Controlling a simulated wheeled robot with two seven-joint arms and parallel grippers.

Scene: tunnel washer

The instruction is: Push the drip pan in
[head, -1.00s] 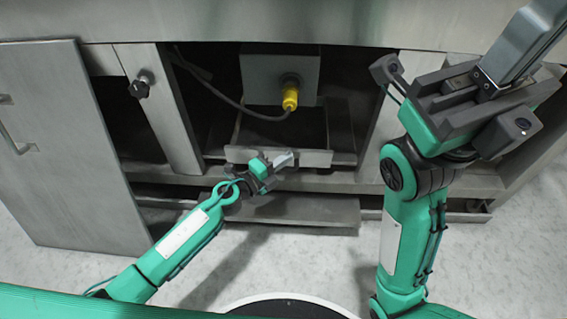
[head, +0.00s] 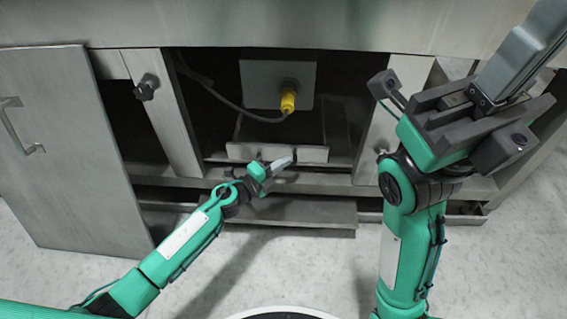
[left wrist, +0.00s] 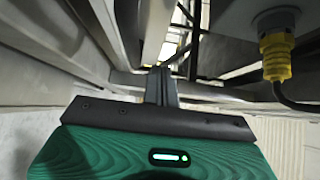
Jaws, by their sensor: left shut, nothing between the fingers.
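The drip pan appears to be the low metal tray with an upright front lip (head: 277,153), in the open bay under the machine. Its front lip sticks out near the bay opening. My left gripper (head: 283,162) is shut and empty, just in front of the lip and right of its middle. A small gap seems to separate them, but contact is hard to judge. In the left wrist view the shut fingers (left wrist: 161,86) point into the bay. My right gripper (head: 525,48) is raised at the right, apart from the pan, and its fingers look shut together.
A yellow connector (head: 288,101) with a dark cable hangs above the pan. A metal door panel (head: 70,150) stands open at the left. A dark knob (head: 146,87) sits on the left post. A lower shelf (head: 290,213) juts out below; the floor in front is clear.

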